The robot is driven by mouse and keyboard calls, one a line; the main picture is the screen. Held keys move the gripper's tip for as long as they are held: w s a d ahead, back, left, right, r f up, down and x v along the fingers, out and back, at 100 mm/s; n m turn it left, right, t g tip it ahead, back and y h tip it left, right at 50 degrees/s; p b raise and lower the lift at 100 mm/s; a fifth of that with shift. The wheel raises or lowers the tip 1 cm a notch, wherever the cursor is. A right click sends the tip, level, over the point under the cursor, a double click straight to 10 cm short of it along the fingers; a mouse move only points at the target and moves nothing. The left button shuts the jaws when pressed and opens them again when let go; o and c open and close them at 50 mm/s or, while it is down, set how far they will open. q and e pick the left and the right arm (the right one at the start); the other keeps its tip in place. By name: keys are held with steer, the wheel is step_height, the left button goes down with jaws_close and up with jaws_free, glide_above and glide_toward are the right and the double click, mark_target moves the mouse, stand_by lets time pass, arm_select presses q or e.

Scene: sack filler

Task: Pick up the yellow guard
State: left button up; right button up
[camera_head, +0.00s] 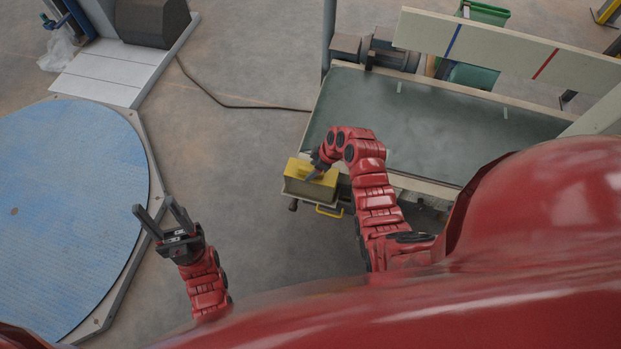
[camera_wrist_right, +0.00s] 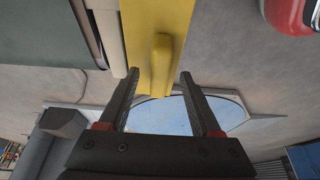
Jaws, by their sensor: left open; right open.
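The yellow guard (camera_head: 308,190) is a box-like cover at the near left end of the conveyor. In the right wrist view the guard (camera_wrist_right: 185,18) fills the top middle, with a raised yellow handle (camera_wrist_right: 162,60) on it. My right gripper (camera_head: 314,176) is at the guard. In its wrist view the open fingers (camera_wrist_right: 158,74) lie on either side of the handle, with a gap visible on both sides. I cannot tell how deep the handle sits between them. My left gripper (camera_head: 160,222) is open and empty over the floor, well left of the guard.
The green conveyor belt (camera_head: 430,120) extends right from the guard, with a pale side board (camera_head: 500,50) behind it. A blue round turntable (camera_head: 70,210) lies at the left. A cable (camera_head: 230,105) crosses the floor. Open floor lies between turntable and conveyor.

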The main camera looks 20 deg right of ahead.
jaws_close()
stand_by(0.3)
stand_by(1.1)
